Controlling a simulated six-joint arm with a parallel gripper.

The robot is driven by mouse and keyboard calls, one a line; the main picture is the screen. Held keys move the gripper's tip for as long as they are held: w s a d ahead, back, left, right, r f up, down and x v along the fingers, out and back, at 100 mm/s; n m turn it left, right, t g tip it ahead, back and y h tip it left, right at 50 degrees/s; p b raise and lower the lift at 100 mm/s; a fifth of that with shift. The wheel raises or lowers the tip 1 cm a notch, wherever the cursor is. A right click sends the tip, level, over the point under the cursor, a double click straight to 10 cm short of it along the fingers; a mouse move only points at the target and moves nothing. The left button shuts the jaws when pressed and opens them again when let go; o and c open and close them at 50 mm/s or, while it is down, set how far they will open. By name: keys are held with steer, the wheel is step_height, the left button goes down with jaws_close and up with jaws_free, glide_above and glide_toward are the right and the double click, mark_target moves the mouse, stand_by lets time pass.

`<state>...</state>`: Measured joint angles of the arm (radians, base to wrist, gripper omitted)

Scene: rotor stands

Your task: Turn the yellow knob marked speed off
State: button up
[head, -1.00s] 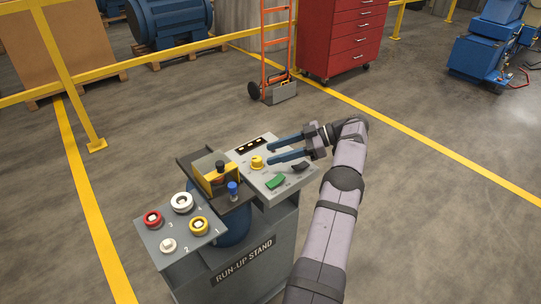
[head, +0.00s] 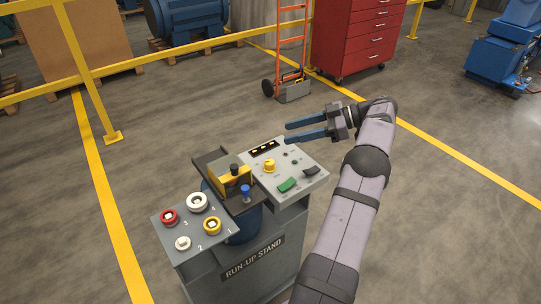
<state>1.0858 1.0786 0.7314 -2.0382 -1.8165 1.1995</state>
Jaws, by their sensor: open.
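The yellow knob (head: 269,166) stands on the grey sloped control panel (head: 313,178) of the run-up stand. Its marking is too small to read, and I cannot tell its setting. My gripper (head: 287,133) is open and empty, its two blue fingers pointing left. It appears above and to the right of the knob, apart from it, over the panel's far side.
Several round knobs sit on the lower left plate (head: 218,244).

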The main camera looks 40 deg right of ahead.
steer(key=r, duration=0.1)
steer(key=m+t+h, duration=0.2)
steer(key=m+t, duration=0.1)
steer(key=m, duration=0.2)
glide_toward(271, 162)
steer(key=a+r, duration=0.1)
steer(key=w+a+r, duration=0.1)
steer(key=a, duration=0.1)
steer(key=w+a+r+p, duration=0.1)
steer(key=shift+a, duration=0.3)
steer(key=f, duration=0.1)
steer(key=d+f+h, duration=0.1)
steer(key=f, duration=0.1)
steer(key=shift+w+d, duration=0.2)
steer(key=shift+d, duration=0.1)
steer(key=shift+d+f+n+h, duration=0.2)
steer(key=shift+d+n+h, duration=0.1)
steer(key=shift+n+h, duration=0.15)
steer(key=shift+w, duration=0.15)
steer(key=shift+p+x, duration=0.9)
steer(key=shift+x, duration=2.65)
steer(key=shift+a, duration=0.1)
